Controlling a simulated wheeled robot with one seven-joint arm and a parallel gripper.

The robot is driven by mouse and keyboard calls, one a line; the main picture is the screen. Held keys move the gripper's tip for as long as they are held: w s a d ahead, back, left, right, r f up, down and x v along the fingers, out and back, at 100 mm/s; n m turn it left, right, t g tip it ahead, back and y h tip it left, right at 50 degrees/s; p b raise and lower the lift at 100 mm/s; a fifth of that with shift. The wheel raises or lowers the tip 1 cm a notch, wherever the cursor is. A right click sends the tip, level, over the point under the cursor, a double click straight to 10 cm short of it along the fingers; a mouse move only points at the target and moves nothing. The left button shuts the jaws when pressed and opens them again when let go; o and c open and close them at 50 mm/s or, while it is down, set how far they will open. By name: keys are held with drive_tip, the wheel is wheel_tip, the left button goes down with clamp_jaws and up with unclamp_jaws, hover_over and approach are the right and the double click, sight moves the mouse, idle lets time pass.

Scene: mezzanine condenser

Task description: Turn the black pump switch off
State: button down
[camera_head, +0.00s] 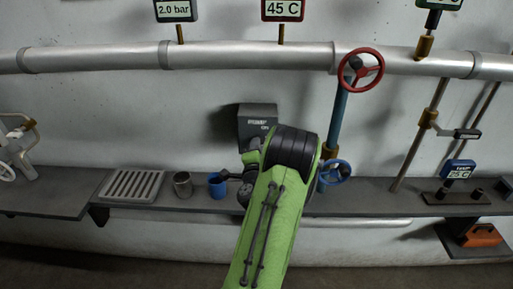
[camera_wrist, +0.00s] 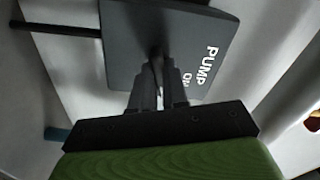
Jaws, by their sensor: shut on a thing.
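The dark pump switch box (camera_head: 257,120) is on the wall behind my arm in the head view, its lower part hidden. In the wrist view its dark panel (camera_wrist: 125,45) fills the top middle, with white "PUMP" lettering and a partly covered second word that seems to read "ON". My gripper (camera_wrist: 158,72) points at this panel, its fingers close together and shut on a thin dark piece that appears to be the switch lever. The fingers mostly hide the lever, so its exact position is unclear.
A shelf (camera_head: 360,204) runs below, with a grey rack (camera_head: 131,186), a metal cup (camera_head: 182,185) and a blue mug (camera_head: 217,186). Right of the box are a red handwheel (camera_head: 372,84) and a blue handwheel (camera_head: 335,173). A large pipe (camera_head: 250,54) crosses above.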

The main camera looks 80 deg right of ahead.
drive_tip(key=m, duration=0.3)
drive_tip(key=shift+r+m, duration=0.15)
drive_tip(key=shift+m, duration=0.45)
drive_tip(key=c, duration=1.1)
unclamp_jaws()
drive_tip(key=shift+d, duration=0.1)
drive_tip(key=shift+c, duration=0.2)
